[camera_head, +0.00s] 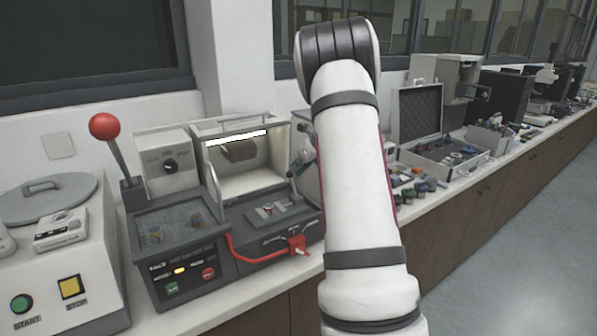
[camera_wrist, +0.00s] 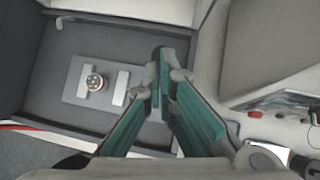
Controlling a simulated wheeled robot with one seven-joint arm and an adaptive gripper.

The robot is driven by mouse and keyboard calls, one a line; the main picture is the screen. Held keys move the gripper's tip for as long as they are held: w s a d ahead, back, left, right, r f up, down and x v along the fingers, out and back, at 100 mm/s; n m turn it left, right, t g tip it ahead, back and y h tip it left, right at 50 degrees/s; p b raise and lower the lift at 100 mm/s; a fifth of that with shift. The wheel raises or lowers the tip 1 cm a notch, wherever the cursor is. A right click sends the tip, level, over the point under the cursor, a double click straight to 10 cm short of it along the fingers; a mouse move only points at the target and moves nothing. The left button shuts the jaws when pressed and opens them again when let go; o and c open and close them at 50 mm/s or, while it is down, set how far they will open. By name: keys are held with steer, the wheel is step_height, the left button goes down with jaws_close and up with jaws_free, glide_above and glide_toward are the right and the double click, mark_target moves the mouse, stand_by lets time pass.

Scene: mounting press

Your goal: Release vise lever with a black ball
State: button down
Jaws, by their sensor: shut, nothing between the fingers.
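The vise (camera_head: 268,211) sits on the floor of the machine's open chamber. In the wrist view the vise (camera_wrist: 75,68) is a grey plate with two light jaw blocks around a round, dotted piece (camera_wrist: 95,82). My gripper (camera_wrist: 160,55) has teal fingers, shut with nothing between them, above the chamber's right side. The ball is not clear in the wrist view; the fingers may hide it. I cannot tell whether the fingers touch the lever.
A red handle (camera_head: 297,244) is at the machine's front. A taller lever with a red ball (camera_head: 104,126) stands left. An open case (camera_head: 425,140) lies farther right.

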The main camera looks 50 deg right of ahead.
steer(key=shift+w+d+f+b, duration=0.1)
steer(key=shift+w+b, duration=0.15)
steer(key=shift+w, duration=0.15)
steer(key=shift+w+d+f+b, duration=0.1)
steer(key=shift+w+b, duration=0.15)
steer(key=shift+w, duration=0.15)
steer(key=shift+w, duration=0.1)
step_height(320, 180, up, 13)
steer(key=s+d, duration=0.1)
steer(key=s, duration=0.2)
steer(key=shift+d+p, duration=0.25)
steer(key=shift+p, duration=0.2)
steer(key=shift+f, duration=0.1)
